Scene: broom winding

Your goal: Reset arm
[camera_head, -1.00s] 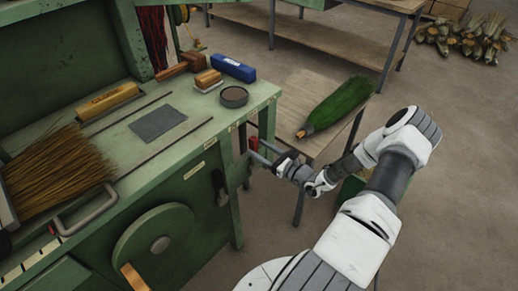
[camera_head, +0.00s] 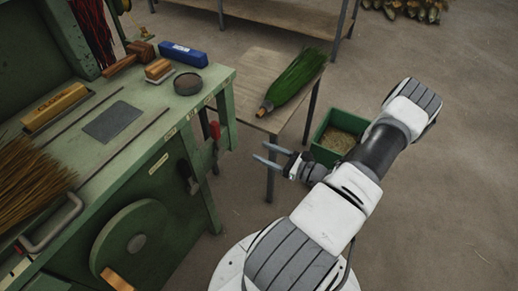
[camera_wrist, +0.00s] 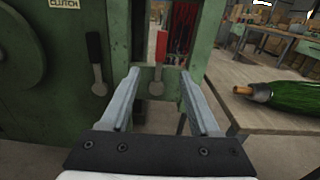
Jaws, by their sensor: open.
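My gripper (camera_head: 267,154) is open and empty, held in the air to the right of the green machine bench (camera_head: 170,119) and near the front of the small wooden table. In the wrist view its two fingers (camera_wrist: 163,100) stand apart with nothing between them. They point toward the bench's side, where a red-handled lever (camera_wrist: 160,62) and a black-handled lever (camera_wrist: 96,62) show beyond. My arm reaches in from the lower right in the head view.
A green bristle bundle (camera_head: 298,78) lies on the small wooden table (camera_head: 245,75); it also shows in the wrist view (camera_wrist: 295,97). A green bin (camera_head: 322,153) stands on the floor behind my arm. Straw bristles (camera_head: 30,180) lie on the bench. Floor at right is clear.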

